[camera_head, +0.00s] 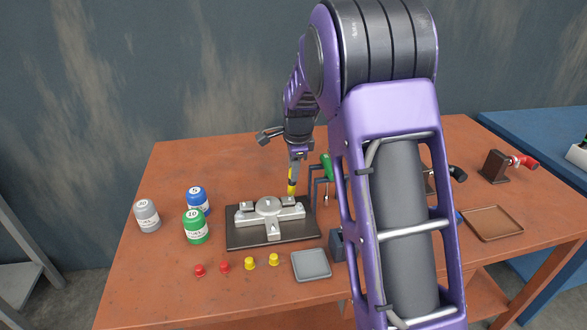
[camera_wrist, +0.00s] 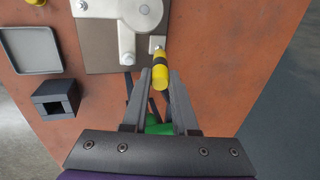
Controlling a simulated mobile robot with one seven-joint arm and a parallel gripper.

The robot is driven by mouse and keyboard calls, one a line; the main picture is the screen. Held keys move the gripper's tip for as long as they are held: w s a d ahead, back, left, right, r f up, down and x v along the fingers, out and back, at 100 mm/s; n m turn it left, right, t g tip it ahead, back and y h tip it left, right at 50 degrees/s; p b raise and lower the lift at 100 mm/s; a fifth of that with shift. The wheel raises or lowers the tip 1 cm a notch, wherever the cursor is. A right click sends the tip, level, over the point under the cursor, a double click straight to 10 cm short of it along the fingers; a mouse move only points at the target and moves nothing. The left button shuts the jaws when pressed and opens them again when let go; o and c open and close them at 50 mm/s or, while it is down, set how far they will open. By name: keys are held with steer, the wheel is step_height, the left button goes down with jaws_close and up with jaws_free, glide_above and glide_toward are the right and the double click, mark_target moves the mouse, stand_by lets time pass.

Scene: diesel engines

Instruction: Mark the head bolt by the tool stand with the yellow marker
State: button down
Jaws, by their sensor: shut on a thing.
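My gripper (camera_head: 294,160) is shut on the yellow marker (camera_head: 291,184), which has a dark band and points down at the back right of the engine part. In the wrist view the marker (camera_wrist: 160,77) sits between the fingertips (camera_wrist: 160,84). Its far end is close to a head bolt (camera_wrist: 158,47) on a pale corner block; I cannot tell whether they touch. The grey casting (camera_head: 272,226) lies on a dark plate (camera_head: 240,240). The tool stand (camera_head: 314,188) with a green-handled tool (camera_head: 327,166) is just right of the marker, partly hidden by my arm.
Grey, blue and green cans (camera_head: 147,216) stand left of the plate. Red (camera_head: 224,267) and yellow caps (camera_head: 273,259) lie in front, beside a grey tray (camera_head: 311,264). A dark hollow block (camera_wrist: 57,100) stands near that tray. A brown tray (camera_head: 491,223) is at right.

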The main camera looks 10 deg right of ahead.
steer(key=shift+a+f, duration=0.2)
steer(key=shift+a, duration=0.25)
stand_by(1.1)
steer(key=shift+r, duration=0.25)
